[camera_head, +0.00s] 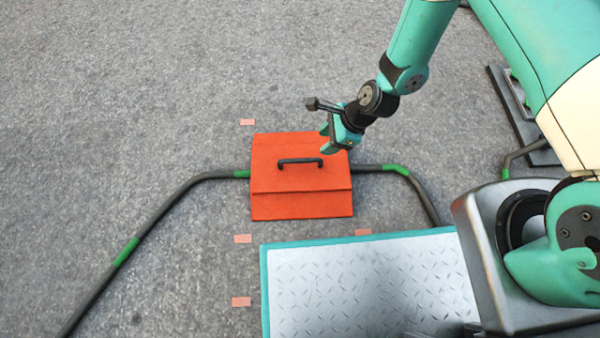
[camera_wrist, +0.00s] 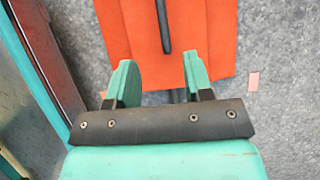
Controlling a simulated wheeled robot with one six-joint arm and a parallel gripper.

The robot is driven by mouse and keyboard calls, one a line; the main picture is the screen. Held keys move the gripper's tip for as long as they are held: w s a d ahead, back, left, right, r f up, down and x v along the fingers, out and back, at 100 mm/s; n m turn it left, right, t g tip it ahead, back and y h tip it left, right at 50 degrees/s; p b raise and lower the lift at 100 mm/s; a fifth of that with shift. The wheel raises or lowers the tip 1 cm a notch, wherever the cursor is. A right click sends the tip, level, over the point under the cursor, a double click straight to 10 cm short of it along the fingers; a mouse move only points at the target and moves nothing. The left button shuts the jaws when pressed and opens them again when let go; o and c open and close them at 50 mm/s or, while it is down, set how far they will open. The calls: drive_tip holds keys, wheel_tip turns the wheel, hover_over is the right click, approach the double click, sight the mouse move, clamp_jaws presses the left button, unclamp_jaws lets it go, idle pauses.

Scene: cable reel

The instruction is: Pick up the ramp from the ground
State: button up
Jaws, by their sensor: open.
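The ramp is an orange block with a sloped face (camera_head: 300,205). It lies on the grey ground over a dark cable, with a black handle (camera_head: 300,161) on top. The ramp (camera_wrist: 208,40) and its handle (camera_wrist: 163,22) also show in the wrist view, cut off by the top edge. My gripper (camera_head: 328,140) is at the ramp's upper right side in the head view, to the right of the handle. In the wrist view my gripper (camera_wrist: 158,72) is open and empty. The handle lies beyond the gap between its fingers, apart from them.
The dark cable (camera_head: 178,192) with green bands runs out on both sides of the ramp. A metal tread plate with a teal edge (camera_head: 360,285) is in front. Pink marks (camera_head: 242,239) dot the ground. A dark frame (camera_head: 515,110) stands at right.

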sight(302, 159)
drive_tip(key=b+x, duration=0.4)
drive_tip(key=x, duration=0.5)
drive_tip(key=shift+b, duration=0.35)
drive_tip(key=b+x, duration=0.5)
drive_tip(key=shift+w+f, duration=0.15)
clamp_jaws()
idle(0.6)
